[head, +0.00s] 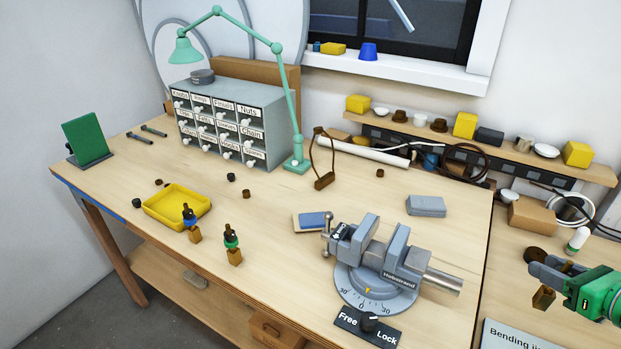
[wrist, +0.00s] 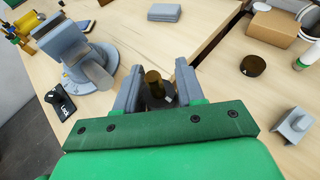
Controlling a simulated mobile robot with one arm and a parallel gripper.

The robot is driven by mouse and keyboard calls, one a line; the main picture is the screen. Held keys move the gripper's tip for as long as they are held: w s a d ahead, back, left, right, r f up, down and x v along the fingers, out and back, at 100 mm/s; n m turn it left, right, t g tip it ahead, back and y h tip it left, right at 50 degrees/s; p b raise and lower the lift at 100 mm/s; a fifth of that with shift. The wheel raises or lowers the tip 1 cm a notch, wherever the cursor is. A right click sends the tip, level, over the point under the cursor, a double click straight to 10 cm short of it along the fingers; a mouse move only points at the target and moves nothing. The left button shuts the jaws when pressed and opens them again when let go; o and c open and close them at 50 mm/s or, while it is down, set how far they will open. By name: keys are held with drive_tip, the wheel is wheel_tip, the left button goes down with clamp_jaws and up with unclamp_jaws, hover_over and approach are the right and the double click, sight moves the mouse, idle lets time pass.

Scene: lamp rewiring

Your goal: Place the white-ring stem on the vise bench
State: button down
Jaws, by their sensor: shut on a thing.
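My gripper (head: 553,276) is at the right of the head view, shut on a stem with a brass block (head: 543,298) at its lower end. In the wrist view, the stem's dark brass part (wrist: 153,79) shows between the fingers of my gripper (wrist: 159,76), with a small pale patch beside it; the ring colour is not clear. The held stem is over the right-hand bench. The vise bench (head: 300,245) is to the left, bearing a grey vise (head: 375,262). A blue-ring stem (head: 190,222) and a green-ring stem (head: 232,246) stand upright on its front left.
A yellow tray (head: 165,212) is near the two standing stems. A Free/Lock switch (head: 368,326) is in front of the vise. A grey box (head: 426,206) lies behind it. The green lamp (head: 292,120) and drawers stand farther back. Bare wood lies left of the vise.

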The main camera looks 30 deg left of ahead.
drive_tip(key=w+a+n+g+y, duration=0.25)
drive_tip(key=w+a+g, duration=0.2)
drive_tip(key=a, duration=0.85)
drive_tip(key=w+a+n+g+y, duration=0.1)
drive_tip(key=w+a+n+g, duration=0.4)
drive_tip(key=a, duration=0.7)
drive_tip(key=a+r+n, duration=0.1)
drive_tip(key=a+n, duration=0.1)
drive_tip(key=a, duration=1)
drive_tip(key=s+a+n+g+h, duration=0.1)
drive_tip(key=s+a+n+g, duration=0.2)
drive_tip(key=s+a, duration=0.65)
drive_tip(key=s+a+n+g+h, duration=0.1)
drive_tip(key=s+a+n+g, duration=0.15)
drive_tip(key=s+a, duration=0.75)
drive_tip(key=s+a+n+g+h, duration=0.25)
drive_tip(key=s+a+g, duration=0.2)
drive_tip(key=a, duration=0.95)
drive_tip(key=shift+t+y, duration=0.3)
drive_tip(key=shift+t, duration=0.15)
drive_tip(key=shift+s+f, duration=0.15)
drive_tip(key=shift+f, duration=2.05)
drive_tip(key=shift+s+f, duration=0.15)
drive_tip(key=shift+f, duration=2)
drive_tip(key=shift+f, duration=0.1)
